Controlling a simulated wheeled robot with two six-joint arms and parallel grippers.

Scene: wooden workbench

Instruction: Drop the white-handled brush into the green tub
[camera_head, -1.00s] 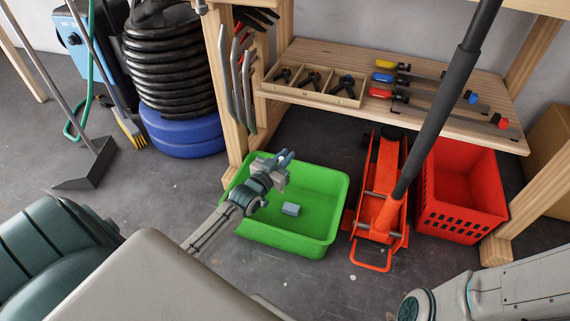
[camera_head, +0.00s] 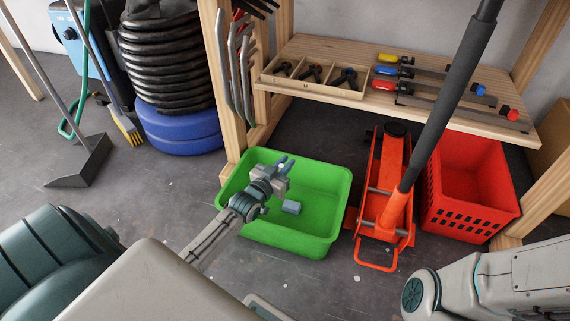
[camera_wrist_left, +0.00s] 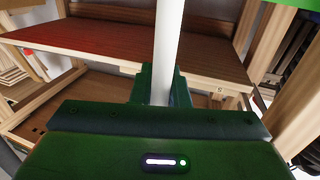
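The green tub (camera_head: 318,240) stands on the floor in the middle of the head view, in front of the bench. My left gripper (camera_head: 284,163) is over the tub's back left part. In the left wrist view a white handle (camera_wrist_left: 168,45) runs between the fingers (camera_wrist_left: 162,88), which are shut on it. The brush's far end is out of that view, and in the head view most of the brush is hidden. A blue-grey block (camera_head: 291,207) shows inside the tub's outline; I cannot tell if it belongs to the brush. My right gripper is not in view.
An orange floor jack (camera_head: 382,190) with a long dark handle stands right of the tub. Beyond it is a red crate (camera_head: 470,212). The wooden bench shelf (camera_head: 330,62) overhangs behind, its post close to the tub's left.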

